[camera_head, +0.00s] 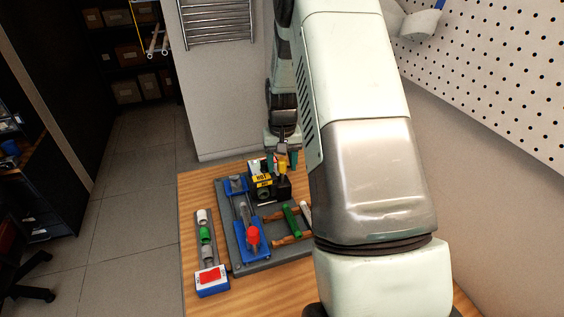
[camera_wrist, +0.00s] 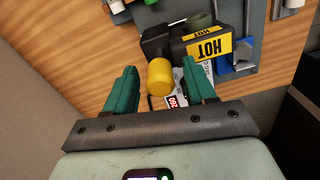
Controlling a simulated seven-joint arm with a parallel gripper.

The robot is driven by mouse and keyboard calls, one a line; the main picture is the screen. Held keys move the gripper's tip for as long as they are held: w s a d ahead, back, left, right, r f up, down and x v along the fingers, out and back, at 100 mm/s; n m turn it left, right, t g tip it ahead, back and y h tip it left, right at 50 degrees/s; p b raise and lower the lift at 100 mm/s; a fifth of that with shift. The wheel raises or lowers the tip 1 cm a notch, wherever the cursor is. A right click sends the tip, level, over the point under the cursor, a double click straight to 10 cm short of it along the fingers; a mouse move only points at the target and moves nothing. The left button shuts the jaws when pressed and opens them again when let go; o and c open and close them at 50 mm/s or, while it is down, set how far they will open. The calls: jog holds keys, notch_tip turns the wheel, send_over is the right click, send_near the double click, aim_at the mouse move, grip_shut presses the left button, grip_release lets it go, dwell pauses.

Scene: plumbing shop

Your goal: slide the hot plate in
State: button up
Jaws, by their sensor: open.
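The hot plate is a dark block with a yellow HOT label (camera_head: 263,181), at the back of the grey fixture base (camera_head: 234,250). In the wrist view the block and its HOT label (camera_wrist: 209,47) are just beyond my fingers. A yellow cylindrical handle (camera_wrist: 160,77) stands at the block; it also shows in the head view (camera_head: 283,171). My gripper (camera_wrist: 162,72) is open, with one teal finger on each side of the yellow handle and visible gaps between. In the head view my gripper (camera_head: 282,161) is above the back of the fixture. A small display with red digits is partly hidden below the handle.
A blue slide with a red knob (camera_head: 252,236) runs along the fixture's left. A rack with white, green and grey fittings (camera_head: 205,235) and a blue-and-white box with a red top (camera_head: 211,279) stand left.

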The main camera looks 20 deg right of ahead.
aim_at(258, 178)
grip_shut()
jog(key=shift+a, duration=3.6)
jog(key=shift+c, duration=0.6)
grip_release()
jog(key=shift+o, duration=0.6)
jog(key=shift+d, duration=0.1)
jog(key=shift+r, duration=0.1)
notch_tip(258, 178, up, 11)
